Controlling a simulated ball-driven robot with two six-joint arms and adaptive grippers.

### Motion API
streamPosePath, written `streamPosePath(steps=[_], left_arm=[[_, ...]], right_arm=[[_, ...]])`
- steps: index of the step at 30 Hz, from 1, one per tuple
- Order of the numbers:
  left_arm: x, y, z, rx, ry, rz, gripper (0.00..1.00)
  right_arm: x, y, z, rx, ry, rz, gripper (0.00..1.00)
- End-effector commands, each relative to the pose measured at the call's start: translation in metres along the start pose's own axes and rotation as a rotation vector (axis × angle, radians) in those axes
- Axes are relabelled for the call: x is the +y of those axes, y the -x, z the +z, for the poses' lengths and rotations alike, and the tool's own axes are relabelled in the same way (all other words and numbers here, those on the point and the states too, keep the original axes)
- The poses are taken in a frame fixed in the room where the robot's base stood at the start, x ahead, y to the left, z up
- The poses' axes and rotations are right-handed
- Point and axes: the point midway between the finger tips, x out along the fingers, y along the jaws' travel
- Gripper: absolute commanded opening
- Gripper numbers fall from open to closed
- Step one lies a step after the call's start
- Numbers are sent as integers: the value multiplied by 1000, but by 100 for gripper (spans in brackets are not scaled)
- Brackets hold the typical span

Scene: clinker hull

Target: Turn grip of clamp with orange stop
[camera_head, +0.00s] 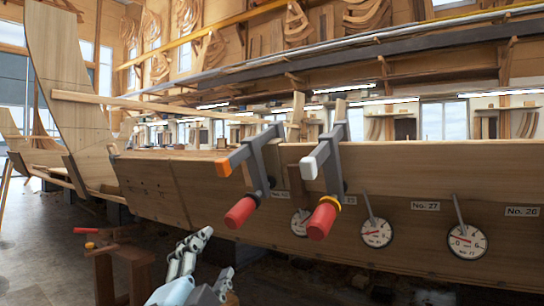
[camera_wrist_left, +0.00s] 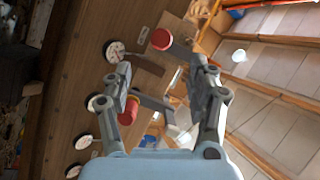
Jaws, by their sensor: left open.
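Two bar clamps hang over the hull's upper plank in the head view. The left clamp (camera_head: 255,160) has an orange end block (camera_head: 222,167) and a red grip (camera_head: 240,212); its grip also shows in the left wrist view (camera_wrist_left: 161,39). The right clamp (camera_head: 333,160) has a pale tip, a red grip (camera_head: 321,221) and a yellow ring; this grip appears in the wrist view (camera_wrist_left: 128,110), partly behind a finger. My left gripper (camera_head: 214,252) is open and empty, below the left clamp's grip and apart from it; it also shows in the wrist view (camera_wrist_left: 160,66). My right gripper is not in view.
Round dials (camera_head: 376,232) with levers and number labels line the hull planking (camera_head: 430,180). A wooden stand (camera_head: 112,262) with a red-handled tool stands on the floor at lower left. Open floor (camera_head: 40,250) lies left of it.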

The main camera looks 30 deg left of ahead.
Motion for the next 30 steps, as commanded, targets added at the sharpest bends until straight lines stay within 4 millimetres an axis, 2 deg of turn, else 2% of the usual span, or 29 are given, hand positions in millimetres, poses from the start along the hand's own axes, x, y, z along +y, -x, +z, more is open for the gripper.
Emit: streamPosePath(steps=[5,8,11,15,18,22,26,30], left_arm=[[0,0,0,0,13,0,59],[5,0,1,0,114,15,59],[20,-2,4,-1,331,81,59],[8,-15,-3,0,625,201,59],[-3,-24,-2,-14,739,267,59],[-20,-34,0,-22,761,315,59],[-33,-39,-2,-12,733,324,59],[-31,-46,-2,-11,729,324,59]], right_arm=[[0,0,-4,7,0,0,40],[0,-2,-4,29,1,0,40],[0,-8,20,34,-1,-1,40],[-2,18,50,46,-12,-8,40],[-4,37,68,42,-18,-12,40],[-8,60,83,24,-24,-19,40],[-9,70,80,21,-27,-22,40],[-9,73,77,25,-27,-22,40]])
